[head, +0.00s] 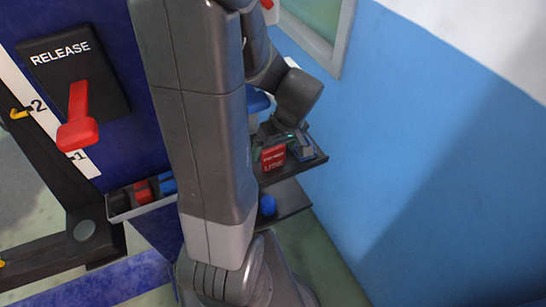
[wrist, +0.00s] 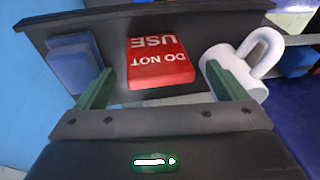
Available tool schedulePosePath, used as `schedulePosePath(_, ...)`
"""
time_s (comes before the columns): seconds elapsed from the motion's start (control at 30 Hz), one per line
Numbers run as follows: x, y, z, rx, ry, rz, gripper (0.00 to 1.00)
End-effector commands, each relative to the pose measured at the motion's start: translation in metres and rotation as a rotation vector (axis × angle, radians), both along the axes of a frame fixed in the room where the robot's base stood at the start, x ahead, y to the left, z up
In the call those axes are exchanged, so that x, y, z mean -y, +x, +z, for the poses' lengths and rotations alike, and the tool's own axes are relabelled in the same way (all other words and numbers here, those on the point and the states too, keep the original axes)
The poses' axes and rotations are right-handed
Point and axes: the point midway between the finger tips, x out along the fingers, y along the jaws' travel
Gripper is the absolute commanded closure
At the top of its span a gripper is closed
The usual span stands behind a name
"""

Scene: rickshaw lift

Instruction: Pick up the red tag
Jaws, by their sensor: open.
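The red tag (wrist: 160,62) has white "DO NOT USE" lettering, upside down in the wrist view. It sits on a dark shelf (wrist: 150,16) between my two green fingers. My gripper (wrist: 167,85) is open, with one finger to the left of the tag and one to the right, and gaps show on both sides. In the head view the tag (head: 273,157) shows beside my gripper, on the upper dark shelf. My arm hides part of the shelf there.
Blue blocks (wrist: 76,62) lie by the left finger. A blue wall (head: 430,150) is right of the shelf. A red release lever (head: 78,118) is at left. A blue round object (head: 267,205) is on the lower shelf.

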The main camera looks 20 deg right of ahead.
Motion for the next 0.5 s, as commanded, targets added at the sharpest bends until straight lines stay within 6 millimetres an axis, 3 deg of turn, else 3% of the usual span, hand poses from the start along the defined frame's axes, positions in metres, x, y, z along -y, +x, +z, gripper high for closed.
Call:
schedulePosePath(0.07,0.0001,0.0,0.0001,0.0,0.0,0.0,0.09)
schedulePosePath(0.3,0.0001,-0.0001,0.0002,0.0,0.0,0.001,0.56)
schedulePosePath(0.5,0.0002,-0.0001,0.0002,0.0,0.0,0.001,0.56)
